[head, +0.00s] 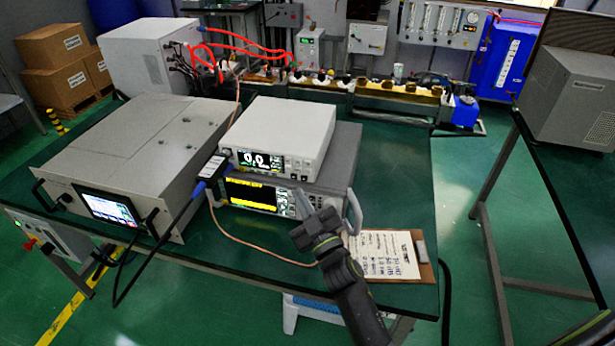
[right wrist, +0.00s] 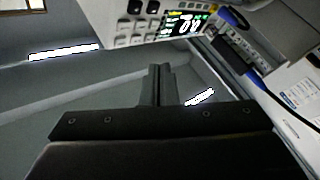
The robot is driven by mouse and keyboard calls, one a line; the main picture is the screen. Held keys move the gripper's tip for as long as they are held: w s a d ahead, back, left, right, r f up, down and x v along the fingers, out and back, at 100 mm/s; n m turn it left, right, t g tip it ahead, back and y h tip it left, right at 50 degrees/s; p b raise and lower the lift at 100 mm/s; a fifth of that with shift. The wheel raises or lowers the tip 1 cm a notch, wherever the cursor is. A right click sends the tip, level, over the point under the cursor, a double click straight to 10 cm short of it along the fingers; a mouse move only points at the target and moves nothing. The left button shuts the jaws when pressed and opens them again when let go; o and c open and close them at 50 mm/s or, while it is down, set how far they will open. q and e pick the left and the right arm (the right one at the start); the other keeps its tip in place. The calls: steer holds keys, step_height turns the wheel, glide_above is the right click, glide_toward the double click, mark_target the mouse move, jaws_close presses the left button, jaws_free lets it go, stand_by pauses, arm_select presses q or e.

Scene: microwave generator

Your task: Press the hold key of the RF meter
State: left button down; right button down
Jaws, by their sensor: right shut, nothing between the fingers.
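The RF meter (head: 278,135) is the light grey box with a black display reading 0.0, stacked on a second instrument (head: 268,190). My right gripper (head: 303,204) is shut and empty, in front of the right part of the stack and apart from the meter's front as far as I can tell. In the right wrist view its shut fingers (right wrist: 160,72) point toward an upside-down front panel, with the meter display (right wrist: 187,25) and several grey keys (right wrist: 138,27) beyond them. Key labels are too small to read, so I cannot tell which is hold. My left gripper is not in view.
A clipboard (head: 390,258) lies on the green table right of my right arm. A large grey rack unit (head: 140,140) stands left of the stack. A black probe cable (head: 170,235) and a copper-coloured cable (head: 238,238) run in front.

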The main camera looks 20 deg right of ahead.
mark_target(308, 171)
steer(key=shift+w+d+b, duration=0.35)
steer(key=shift+w+d, duration=0.35)
steer(key=shift+w, duration=0.3)
steer(key=shift+w+d+b, duration=0.35)
steer(key=shift+w+d, duration=0.3)
steer(key=shift+w, duration=0.35)
steer(key=shift+w, duration=0.1)
stand_by(0.5)
steer(key=shift+w+d, duration=0.25)
steer(key=shift+w+d, duration=0.2)
steer(key=shift+w, duration=0.1)
stand_by(0.6)
steer(key=shift+s+a, duration=0.1)
steer(key=shift+s, duration=0.05)
steer(key=shift+s+a, duration=0.35)
steer(key=shift+s, duration=0.2)
